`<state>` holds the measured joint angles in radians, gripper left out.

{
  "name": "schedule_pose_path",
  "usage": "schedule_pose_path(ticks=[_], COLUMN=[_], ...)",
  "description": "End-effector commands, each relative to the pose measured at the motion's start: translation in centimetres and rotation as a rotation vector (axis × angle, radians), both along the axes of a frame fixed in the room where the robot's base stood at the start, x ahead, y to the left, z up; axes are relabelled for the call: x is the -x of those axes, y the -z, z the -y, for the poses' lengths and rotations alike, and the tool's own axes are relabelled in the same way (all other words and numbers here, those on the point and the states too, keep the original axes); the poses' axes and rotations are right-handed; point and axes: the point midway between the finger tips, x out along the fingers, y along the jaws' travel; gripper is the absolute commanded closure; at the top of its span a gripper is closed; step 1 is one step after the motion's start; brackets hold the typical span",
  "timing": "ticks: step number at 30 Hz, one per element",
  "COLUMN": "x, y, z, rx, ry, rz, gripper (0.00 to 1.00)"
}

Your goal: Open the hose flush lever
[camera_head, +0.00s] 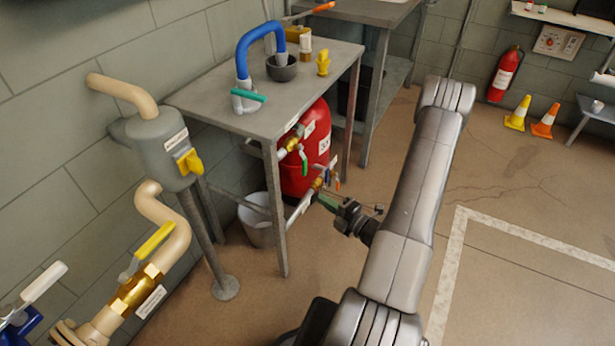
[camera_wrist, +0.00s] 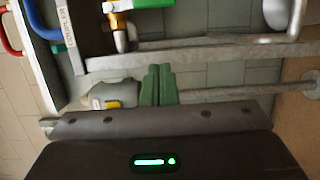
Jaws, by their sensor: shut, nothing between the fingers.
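I cannot tell which lever is the hose flush lever, since the labels are too small to read. A green lever (camera_head: 303,162) hangs at a brass valve (camera_head: 291,142) beside the red tank. A lower brass valve (camera_head: 318,184) is near blue and red-orange handles. A green lever (camera_head: 249,95) sits at the blue pipe's foot on the table. My gripper (camera_head: 327,203) is shut and empty, its green fingers below and right of the lower valve. In the wrist view the closed fingers (camera_wrist: 158,86) are apart from the brass valve (camera_wrist: 118,6) and its green lever (camera_wrist: 150,3).
The grey table (camera_head: 190,95) and its front leg (camera_head: 276,215) stand left of my gripper. A white bucket (camera_head: 258,222) is under it. A yellow-handled pipe valve (camera_head: 152,241) and yellow knob (camera_head: 190,162) are at left. Open floor (camera_head: 500,200) lies right.

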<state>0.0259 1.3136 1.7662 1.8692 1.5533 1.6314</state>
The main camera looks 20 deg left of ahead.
Motion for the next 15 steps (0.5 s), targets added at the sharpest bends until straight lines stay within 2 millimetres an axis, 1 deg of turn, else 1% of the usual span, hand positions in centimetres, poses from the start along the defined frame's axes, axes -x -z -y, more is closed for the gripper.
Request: schedule_pose_path(ticks=[4, 7, 11, 15], x=[-0.1, -0.4, -1.1, -2.0], y=[0.0, 0.0, 0.0, 0.0], z=[-0.5, -1.6, -3.7, -6.4], rx=[0.000, 0.001, 0.002, 0.001], ry=[-0.003, -0.004, -0.007, -0.007], rz=[0.001, 0.002, 0.003, 0.004], gripper=[1.00, 1.00, 1.00, 1.00])
